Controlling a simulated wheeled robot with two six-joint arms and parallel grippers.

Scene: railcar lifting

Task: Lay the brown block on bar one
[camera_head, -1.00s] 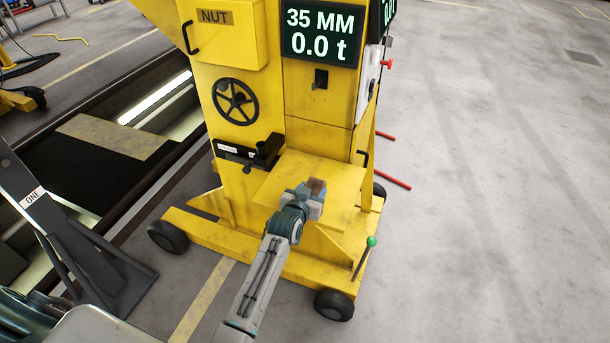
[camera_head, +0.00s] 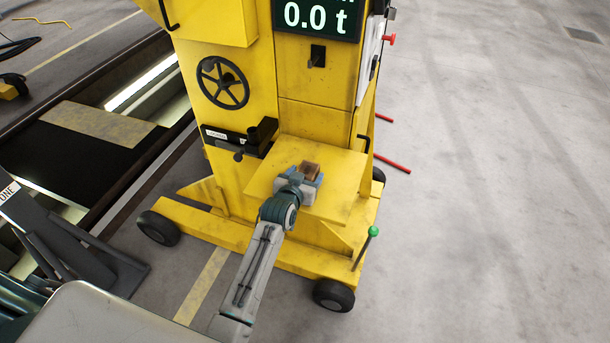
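The brown block (camera_head: 311,168) is at the yellow shelf (camera_head: 345,165) on the front of the yellow machine. My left gripper (camera_head: 306,177) is right at the block, with its blue-grey fingers around its near side. Whether the fingers press on the block, and whether it rests on the shelf, I cannot tell. A dark grey sloping post marked ONE (camera_head: 8,190) stands at the left edge, partly cut off by the frame. My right gripper is not in view.
The yellow machine (camera_head: 300,120) has a black handwheel (camera_head: 222,82), a display reading 0.0 t (camera_head: 316,15) and black wheels. A green-knobbed lever (camera_head: 373,231) stands at its right front. A pit (camera_head: 85,165) lies at left. Floor at right is mostly clear.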

